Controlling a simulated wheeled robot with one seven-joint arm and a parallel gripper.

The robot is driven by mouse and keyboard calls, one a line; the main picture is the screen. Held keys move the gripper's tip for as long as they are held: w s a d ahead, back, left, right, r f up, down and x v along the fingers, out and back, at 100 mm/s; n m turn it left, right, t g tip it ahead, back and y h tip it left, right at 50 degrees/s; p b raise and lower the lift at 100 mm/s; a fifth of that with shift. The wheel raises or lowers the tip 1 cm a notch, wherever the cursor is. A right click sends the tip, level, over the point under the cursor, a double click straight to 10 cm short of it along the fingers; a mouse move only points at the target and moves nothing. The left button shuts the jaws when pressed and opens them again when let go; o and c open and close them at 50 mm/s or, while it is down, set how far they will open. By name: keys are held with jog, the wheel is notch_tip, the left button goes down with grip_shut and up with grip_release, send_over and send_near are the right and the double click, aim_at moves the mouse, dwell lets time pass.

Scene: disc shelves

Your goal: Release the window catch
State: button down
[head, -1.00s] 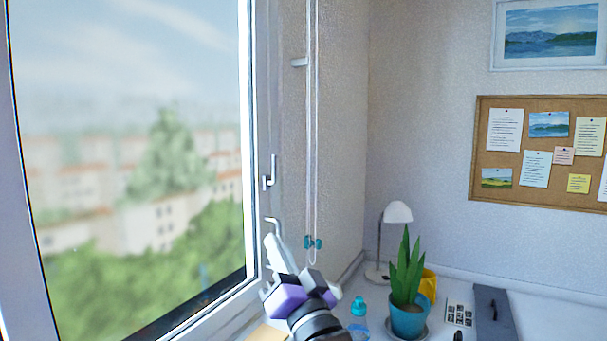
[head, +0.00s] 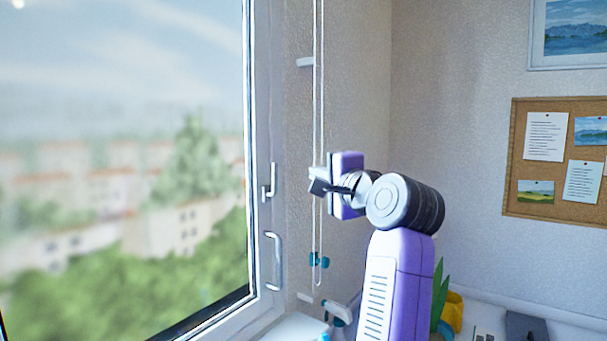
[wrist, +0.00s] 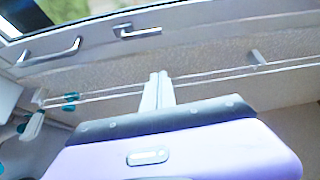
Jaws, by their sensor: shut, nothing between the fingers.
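The window catch (head: 269,182) is a small silver lever on the right-hand frame of the window. A larger curved handle (head: 275,260) sits below it on the same frame. In the wrist view the catch (wrist: 137,32) is near the top middle and the curved handle (wrist: 50,53) is to its left. My gripper (head: 316,185) is raised to about the catch's height, to its right and apart from it. Its fingers also show in the wrist view (wrist: 158,92), shut together and empty, pointing towards the window frame.
A looped blind cord (head: 317,105) with teal fittings (head: 318,260) hangs close to my gripper. A peg (head: 305,62) sticks out of the wall above. A desk with a plant (head: 441,290) and yellow pot (head: 453,313) is at lower right.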

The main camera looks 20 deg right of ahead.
jog(key=shift+f+m, duration=0.3)
jog(key=shift+f, duration=0.05)
jog(key=shift+a, duration=0.1)
jog(key=w+a+p, duration=0.3)
jog(key=w+a, duration=0.1)
jog(key=w, duration=0.4)
jog(key=shift+a, duration=0.3)
dwell(0.5)
